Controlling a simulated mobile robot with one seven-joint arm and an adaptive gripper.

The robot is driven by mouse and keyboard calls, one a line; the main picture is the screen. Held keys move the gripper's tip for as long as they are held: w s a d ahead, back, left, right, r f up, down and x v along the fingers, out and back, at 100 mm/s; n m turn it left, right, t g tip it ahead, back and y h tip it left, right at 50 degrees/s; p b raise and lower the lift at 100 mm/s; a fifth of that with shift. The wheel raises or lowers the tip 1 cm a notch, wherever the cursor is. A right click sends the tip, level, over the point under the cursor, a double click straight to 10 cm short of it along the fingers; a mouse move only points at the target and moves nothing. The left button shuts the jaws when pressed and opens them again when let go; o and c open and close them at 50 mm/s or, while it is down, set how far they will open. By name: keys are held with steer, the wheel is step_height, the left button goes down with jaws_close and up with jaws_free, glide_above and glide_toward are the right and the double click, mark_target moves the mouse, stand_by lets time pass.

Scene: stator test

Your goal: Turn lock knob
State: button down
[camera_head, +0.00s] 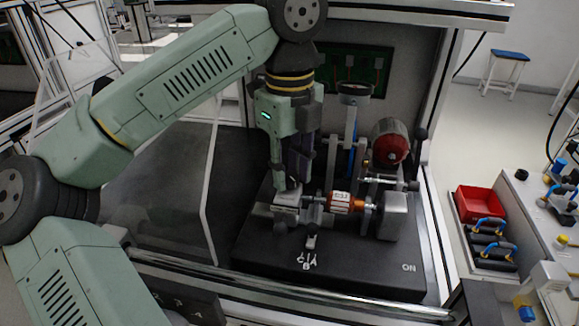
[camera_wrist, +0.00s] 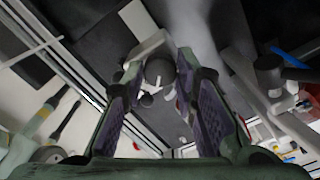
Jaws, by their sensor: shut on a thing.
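My gripper (camera_head: 287,186) points down at the left end of the stator test fixture, over a small grey clamp block (camera_head: 287,200). In the wrist view its two purple-padded fingers (camera_wrist: 158,78) close in on a dark round knob (camera_wrist: 160,71), which I take for the lock knob. The gripper is shut on it. The fingers and block hide the grip in the head view. An orange and white stator (camera_head: 346,203) lies level in the fixture, right of the gripper. A small grey lever (camera_head: 311,241) stands in front, by white turn markings (camera_head: 306,262).
The fixture stands on a black base plate (camera_head: 345,272) marked ON. A grey block (camera_head: 392,216) and a red round part (camera_head: 390,142) stand to the right. A clear panel (camera_head: 211,180) rises to the left. A red bin (camera_head: 480,203) is outside, at right.

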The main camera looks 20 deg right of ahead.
steer(key=shift+m, duration=0.3)
steer(key=m, duration=0.3)
steer(key=shift+m, duration=0.4)
steer(key=m, duration=0.9)
steer(key=shift+m, duration=1.9)
steer(key=c, duration=1.3)
jaws_free()
